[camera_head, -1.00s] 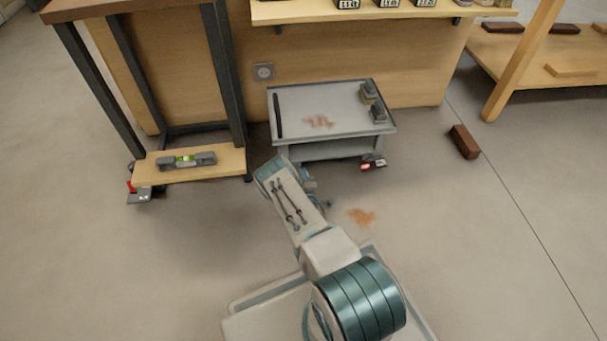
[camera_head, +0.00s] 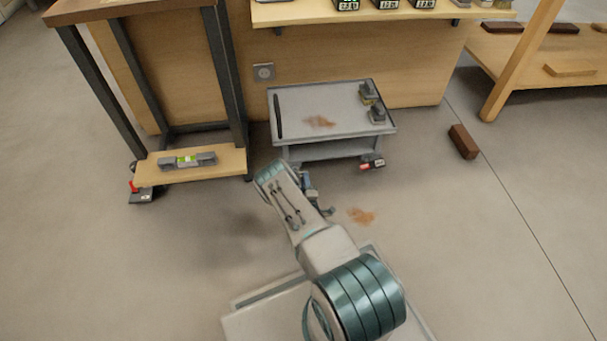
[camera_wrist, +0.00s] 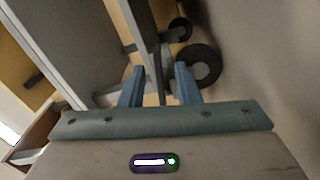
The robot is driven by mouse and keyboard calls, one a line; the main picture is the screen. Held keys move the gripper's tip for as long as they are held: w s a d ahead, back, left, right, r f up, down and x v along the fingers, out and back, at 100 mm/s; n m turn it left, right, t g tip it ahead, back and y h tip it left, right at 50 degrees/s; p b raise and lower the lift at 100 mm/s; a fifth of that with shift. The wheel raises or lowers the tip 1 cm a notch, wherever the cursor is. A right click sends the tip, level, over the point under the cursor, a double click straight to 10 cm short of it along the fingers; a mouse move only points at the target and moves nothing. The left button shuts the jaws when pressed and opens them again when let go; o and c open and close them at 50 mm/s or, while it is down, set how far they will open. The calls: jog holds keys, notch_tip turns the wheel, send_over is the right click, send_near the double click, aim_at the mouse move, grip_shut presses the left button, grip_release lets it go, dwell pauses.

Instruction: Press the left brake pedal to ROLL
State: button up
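A pedal-like piece (camera_head: 372,163) with red and pale parts sits low at the right end of the grey cart (camera_head: 335,133). A similar red piece with a dark labelled plate (camera_head: 144,195) is on the floor by the tall table at the left. I cannot read either label or tell which is the task's pedal. In the wrist view my gripper (camera_wrist: 160,84) is open, its two blue fingers apart. A grey upright part (camera_wrist: 157,66) shows beyond the gap; contact is unclear. In the head view my arm mostly hides the gripper.
A dark wheel (camera_wrist: 201,65) is just beyond the right finger in the wrist view. A spirit level (camera_head: 187,160) lies on the left table's low shelf. A brown block (camera_head: 464,142) lies on the floor at right. Floor around the arm is mostly clear.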

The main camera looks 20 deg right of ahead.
jog(key=p+v, duration=0.3)
jog(key=v, duration=0.6)
jog(key=shift+s+a+r, duration=0.1)
jog(key=shift+s, duration=0.55)
